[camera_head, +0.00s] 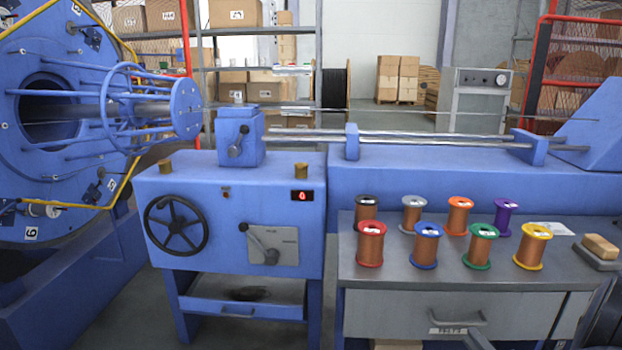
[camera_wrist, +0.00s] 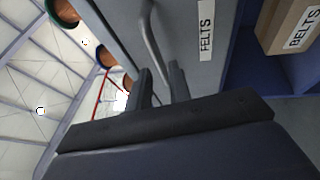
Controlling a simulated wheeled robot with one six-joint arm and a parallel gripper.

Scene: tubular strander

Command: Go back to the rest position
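My gripper (camera_wrist: 162,76) shows in the wrist view with two dark fingers set apart and a gap between them. It is close to the curved handle (camera_wrist: 148,30) of a grey drawer labelled FELTS (camera_wrist: 204,32). I see nothing held, but cannot tell whether the fingers touch the handle. In the head view the drawer (camera_head: 400,312) is under the grey bench, and its handle (camera_head: 460,319) shows near the bottom edge. Whether the drawer is fully closed is unclear. Dark parts at the lower right of the head view look like my arm; the fingertips are not clear there.
Several wire spools, including a red one (camera_head: 370,245) and a yellow one (camera_head: 533,246), stand on the bench (camera_head: 390,275). A block (camera_head: 599,246) lies at its right. The blue strander (camera_head: 235,210) with its handwheel (camera_head: 176,226) is left. A cardboard box (camera_wrist: 292,28) is near the drawer.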

